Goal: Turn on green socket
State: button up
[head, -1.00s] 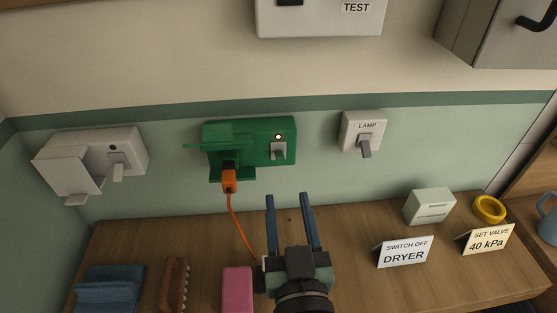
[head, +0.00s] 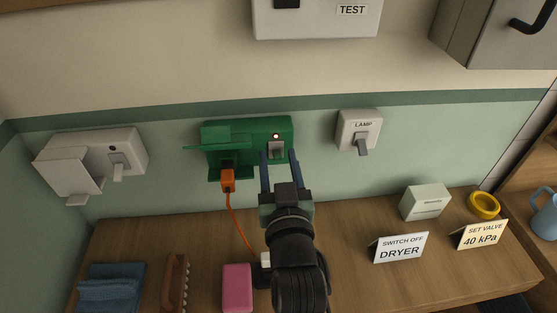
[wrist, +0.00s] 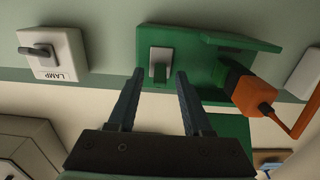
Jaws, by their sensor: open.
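The green socket (head: 250,132) is on the wall, with an orange plug (head: 228,180) in its left part under a raised green flap. In the wrist view, which is upside down, the switch shows as a light plate with a green lever (wrist: 159,74). My gripper (head: 279,157) is open and empty, just in front of the switch. In the wrist view, its fingertips (wrist: 159,73) appear on either side of the lever; contact cannot be told.
A white socket (head: 118,150) is to the left and a LAMP switch (head: 358,132) to the right. The orange cord (head: 236,222) hangs to the counter. A pink block (head: 237,288), brush (head: 175,284), signs and yellow ring (head: 484,205) lie on the counter (head: 345,265).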

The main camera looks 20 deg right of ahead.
grip_shut()
jog(key=shift+r+g+p, duration=0.3)
jog(key=shift+r+p, duration=0.15)
jog(key=shift+p, duration=0.65)
jog(key=g+p, duration=0.1)
jog(key=p, duration=0.1)
jog(key=shift+w+p, duration=0.1)
jog(key=shift+p, duration=0.3)
jog(key=shift+f+y, duration=0.15)
jog(key=shift+y, duration=0.15)
grip_release()
